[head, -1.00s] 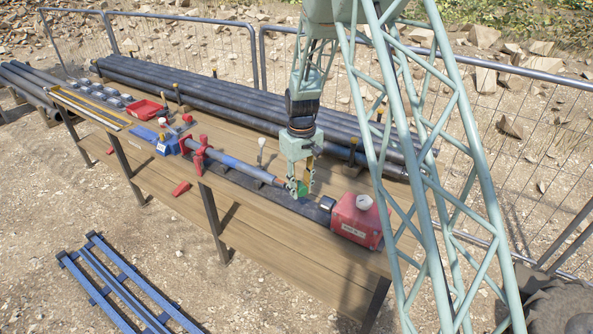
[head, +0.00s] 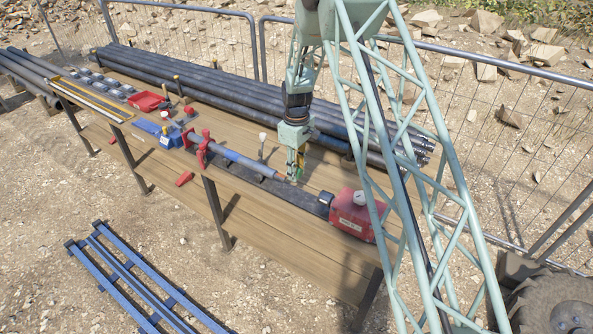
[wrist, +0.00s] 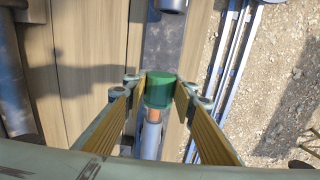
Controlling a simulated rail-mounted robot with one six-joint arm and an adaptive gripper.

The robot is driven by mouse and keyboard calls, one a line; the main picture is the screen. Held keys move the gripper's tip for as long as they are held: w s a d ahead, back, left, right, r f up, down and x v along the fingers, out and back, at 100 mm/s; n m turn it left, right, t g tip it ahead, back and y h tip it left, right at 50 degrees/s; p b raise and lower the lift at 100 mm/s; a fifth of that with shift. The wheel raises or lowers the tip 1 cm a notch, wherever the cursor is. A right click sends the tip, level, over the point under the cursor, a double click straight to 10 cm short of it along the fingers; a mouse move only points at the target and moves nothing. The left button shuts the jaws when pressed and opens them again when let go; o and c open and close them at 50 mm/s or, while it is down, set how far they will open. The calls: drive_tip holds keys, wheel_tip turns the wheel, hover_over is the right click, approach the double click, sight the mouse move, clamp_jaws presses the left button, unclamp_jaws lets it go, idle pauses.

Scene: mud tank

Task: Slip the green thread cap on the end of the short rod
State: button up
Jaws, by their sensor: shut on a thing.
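The green thread cap (wrist: 160,90) is held between the two fingers of my gripper (wrist: 160,84) in the wrist view. The short rod (head: 243,163) lies along the bench, held by a red clamp (head: 201,150). Its grey-blue end also shows in the wrist view (wrist: 151,138), with an orange section (wrist: 153,116) directly at the cap's near edge. Cap and rod look roughly in line. I cannot tell whether the cap surrounds the tip or only meets it. In the head view my gripper (head: 294,177) is at the rod's right end and mostly hides the cap.
A red box (head: 353,217) with a dark cylinder on its left side stands right of my gripper. Long dark pipes (head: 240,98) lie along the back. A blue box (head: 158,134) and red tray (head: 148,102) are at the left.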

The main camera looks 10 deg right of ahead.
sight(283, 176)
drive_tip(key=shift+f, duration=0.1)
idle(0.3)
drive_tip(key=shift+w+a+f+b, duration=0.15)
drive_tip(key=shift+f+b, duration=0.15)
drive_tip(key=shift+f, duration=0.9)
drive_tip(key=shift+w+a+f+b, duration=0.1)
drive_tip(key=shift+f+b, duration=0.15)
drive_tip(key=shift+f, duration=0.95)
drive_tip(key=shift+w+a+f+b, duration=0.15)
drive_tip(key=shift+f+b, duration=0.15)
drive_tip(key=shift+f, duration=0.2)
drive_tip(key=shift+w+a+f+b, duration=0.15)
drive_tip(key=shift+f+b, duration=0.1)
drive_tip(key=shift+f, duration=0.2)
drive_tip(key=shift+f+b, duration=0.1)
drive_tip(key=shift+b, duration=0.4)
drive_tip(key=shift+w+a, duration=1.7)
drive_tip(key=shift+w, duration=0.1)
idle(1.0)
drive_tip(key=o, duration=0.8)
drive_tip(key=shift+r, duration=0.2)
